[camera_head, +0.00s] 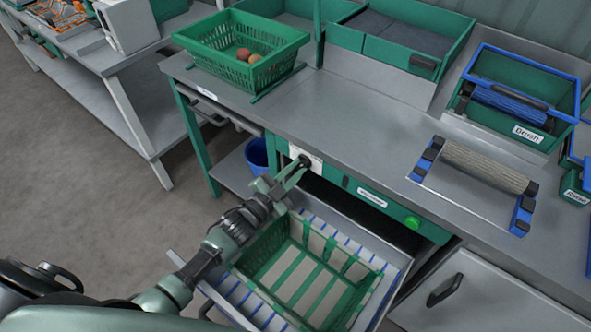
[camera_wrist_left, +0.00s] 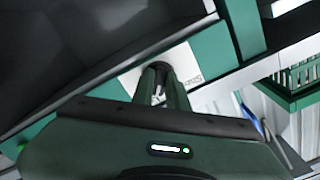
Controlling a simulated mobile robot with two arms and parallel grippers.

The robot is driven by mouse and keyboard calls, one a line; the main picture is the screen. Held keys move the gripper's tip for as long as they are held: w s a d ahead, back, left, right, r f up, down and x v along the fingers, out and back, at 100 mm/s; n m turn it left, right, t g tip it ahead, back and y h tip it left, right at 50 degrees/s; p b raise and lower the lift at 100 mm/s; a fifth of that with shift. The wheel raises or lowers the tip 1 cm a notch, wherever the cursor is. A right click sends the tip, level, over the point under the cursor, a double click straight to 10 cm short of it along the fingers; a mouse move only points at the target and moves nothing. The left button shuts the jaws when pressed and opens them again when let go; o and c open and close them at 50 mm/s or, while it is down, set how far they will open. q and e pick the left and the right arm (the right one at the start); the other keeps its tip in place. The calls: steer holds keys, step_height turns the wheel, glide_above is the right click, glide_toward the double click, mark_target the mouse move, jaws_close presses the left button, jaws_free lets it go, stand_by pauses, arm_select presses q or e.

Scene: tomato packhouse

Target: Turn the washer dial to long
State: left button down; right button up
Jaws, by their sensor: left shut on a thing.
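The washer dial (camera_head: 304,161) is a small dark knob on a white plate (camera_head: 317,162) on the green front panel below the bench top. My left gripper (camera_head: 298,172) reaches up to it from the lower left and is shut on it. In the left wrist view the dark dial (camera_wrist_left: 157,73) sits between the fingertips (camera_wrist_left: 163,90), in front of the white plate (camera_wrist_left: 185,62). Lettering shows at the plate's edge, too small to read. The fingers hide part of the dial, and I cannot tell which setting it points to.
An open drawer with a green slatted crate (camera_head: 350,318) lies below the panel. A green button (camera_head: 413,222) is right of the dial. A blue bucket (camera_head: 256,153) stands behind my gripper. On the bench are a green basket (camera_head: 205,51) and a roller brush (camera_head: 490,167).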

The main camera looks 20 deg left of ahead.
arm_select(q)
steer(key=shift+m, duration=0.3)
steer(key=c, duration=1.4)
jaws_free()
steer(key=shift+s, duration=0.15)
steer(key=v, duration=0.7)
steer(key=shift+s+a, duration=0.15)
steer(key=shift+s, duration=0.15)
